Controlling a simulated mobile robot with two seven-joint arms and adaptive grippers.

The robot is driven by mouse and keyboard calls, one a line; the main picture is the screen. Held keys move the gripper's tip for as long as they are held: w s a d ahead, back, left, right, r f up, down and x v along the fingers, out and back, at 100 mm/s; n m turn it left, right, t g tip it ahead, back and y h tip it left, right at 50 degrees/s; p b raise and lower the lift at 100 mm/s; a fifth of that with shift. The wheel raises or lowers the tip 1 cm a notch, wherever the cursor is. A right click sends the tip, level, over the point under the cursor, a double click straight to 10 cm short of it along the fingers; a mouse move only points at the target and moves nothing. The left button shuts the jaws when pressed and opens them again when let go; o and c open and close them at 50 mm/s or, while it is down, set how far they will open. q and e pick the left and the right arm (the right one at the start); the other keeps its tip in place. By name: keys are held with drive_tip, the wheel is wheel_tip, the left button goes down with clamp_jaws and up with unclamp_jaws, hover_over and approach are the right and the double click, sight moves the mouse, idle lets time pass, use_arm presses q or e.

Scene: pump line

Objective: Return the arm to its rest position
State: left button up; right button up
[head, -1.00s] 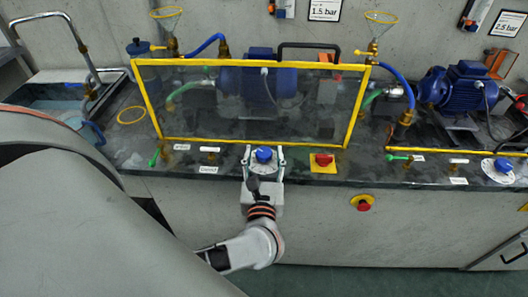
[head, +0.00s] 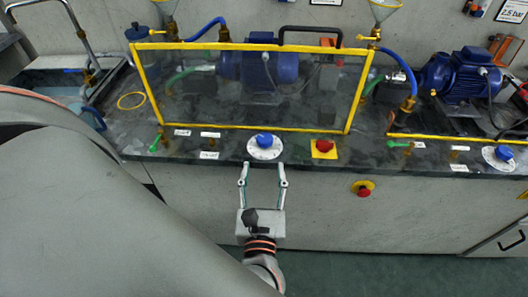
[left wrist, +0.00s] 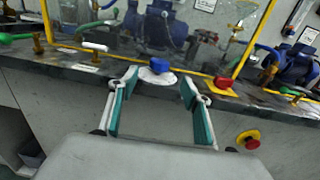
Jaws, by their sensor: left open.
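My left gripper (head: 263,180) is open and empty in the head view, in front of the counter edge and below the blue knob (head: 265,139). The knob sits on a round white dial (head: 264,153) on the counter. The gripper's fingers are apart from the knob. In the left wrist view both fingers (left wrist: 157,108) stand wide apart, with the blue knob (left wrist: 158,66) beyond them. My left arm comes in from the lower left and fills much of that side. My right gripper is in neither view.
A yellow-framed clear guard (head: 250,128) stands behind the dial, before a blue pump motor (head: 262,68). A red knob on a yellow plate (head: 323,148) is right of the dial. A red emergency button (head: 363,188) is on the cabinet front. The floor before the cabinet is clear.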

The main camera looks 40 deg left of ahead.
use_arm(q)
drive_tip(key=w+d+r+m+t+h+p, duration=0.1)
drive_tip(key=d+r+m+t+h, duration=0.25)
drive_tip(key=m, duration=0.65)
drive_tip(key=w+d+r+m+t+h+p, duration=0.1)
drive_tip(key=d+r+m+t+h, duration=0.3)
drive_tip(key=m, duration=0.6)
drive_tip(key=s+d+f+m+g+h, duration=0.1)
drive_tip(key=d+f+m+g+h, duration=0.35)
drive_tip(key=f+m+h, duration=0.75)
drive_tip(key=s+a+f+m+g+y, duration=0.3)
drive_tip(key=f+m, duration=0.4)
drive_tip(key=f, duration=0.1)
drive_tip(key=s+a+f+m+g+y+p, duration=0.1)
drive_tip(key=s+a+f+m+g+y, duration=0.3)
drive_tip(key=f+m, duration=0.4)
drive_tip(key=shift+s+f+g, duration=0.25)
drive_tip(key=shift+f+g, duration=0.05)
drive_tip(key=shift+f, duration=0.15)
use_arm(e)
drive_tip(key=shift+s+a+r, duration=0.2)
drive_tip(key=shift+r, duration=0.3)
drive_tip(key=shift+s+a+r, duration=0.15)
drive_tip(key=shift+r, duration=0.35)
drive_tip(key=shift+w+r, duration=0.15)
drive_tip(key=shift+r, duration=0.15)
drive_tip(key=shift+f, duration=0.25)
